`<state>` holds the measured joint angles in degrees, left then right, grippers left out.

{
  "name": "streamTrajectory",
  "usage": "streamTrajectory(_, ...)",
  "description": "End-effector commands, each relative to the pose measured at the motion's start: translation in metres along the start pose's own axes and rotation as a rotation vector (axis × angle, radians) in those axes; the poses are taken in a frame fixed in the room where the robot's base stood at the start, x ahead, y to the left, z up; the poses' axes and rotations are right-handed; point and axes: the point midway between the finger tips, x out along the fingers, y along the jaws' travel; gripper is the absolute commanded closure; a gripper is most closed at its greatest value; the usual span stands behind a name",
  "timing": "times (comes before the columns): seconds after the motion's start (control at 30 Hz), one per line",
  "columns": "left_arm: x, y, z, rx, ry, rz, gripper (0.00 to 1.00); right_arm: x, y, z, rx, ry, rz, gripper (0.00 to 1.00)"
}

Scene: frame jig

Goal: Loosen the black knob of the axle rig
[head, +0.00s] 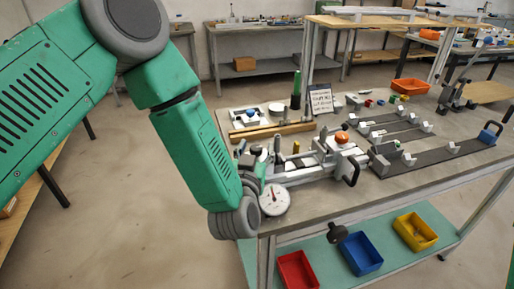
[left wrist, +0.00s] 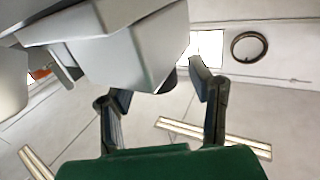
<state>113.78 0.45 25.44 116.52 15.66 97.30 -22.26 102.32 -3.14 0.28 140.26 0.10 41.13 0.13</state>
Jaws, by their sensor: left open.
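The axle rig (head: 300,172) appears to be the grey metal fixture at the bench's front left, with an orange cap (head: 342,137) and a dial gauge (head: 274,200). A round black knob (head: 337,233) shows below the bench's front edge; I cannot tell whether it belongs to the rig. My left gripper (head: 252,167) is at the rig's left end, mostly hidden by my wrist. In the left wrist view its fingers (left wrist: 150,86) are spread and empty. A pale grey block (left wrist: 125,45) stands just beyond them, with a small dark part (left wrist: 168,84) at its edge. My right gripper is out of sight.
Rails with stops (head: 440,152) lie right of the rig. Wooden bars (head: 272,130), a sign (head: 320,100) and an orange tray (head: 411,86) stand behind. Red (head: 297,270), blue (head: 360,254) and yellow (head: 415,232) bins sit on the lower shelf. Floor left of the bench is clear.

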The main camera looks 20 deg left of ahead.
Motion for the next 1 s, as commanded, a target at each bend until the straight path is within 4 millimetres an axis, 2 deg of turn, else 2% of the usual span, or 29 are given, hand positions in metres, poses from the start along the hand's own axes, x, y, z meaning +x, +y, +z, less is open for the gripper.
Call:
streamTrajectory(0.17,-0.026,0.001,0.001,0.001,-0.004,0.005,0.52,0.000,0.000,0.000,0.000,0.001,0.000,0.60)
streamTrajectory(0.4,-0.078,0.002,0.002,0.002,-0.005,0.005,0.52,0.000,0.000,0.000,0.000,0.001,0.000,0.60)
streamTrajectory(0.6,-0.107,0.002,0.002,0.001,-0.002,0.004,0.52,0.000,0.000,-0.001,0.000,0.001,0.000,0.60)
streamTrajectory(0.77,-0.115,0.001,0.001,0.000,-0.001,0.001,0.52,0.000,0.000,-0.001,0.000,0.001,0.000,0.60)
streamTrajectory(1.0,-0.116,0.001,0.001,0.000,0.000,0.000,0.52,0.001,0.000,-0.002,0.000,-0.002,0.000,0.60)
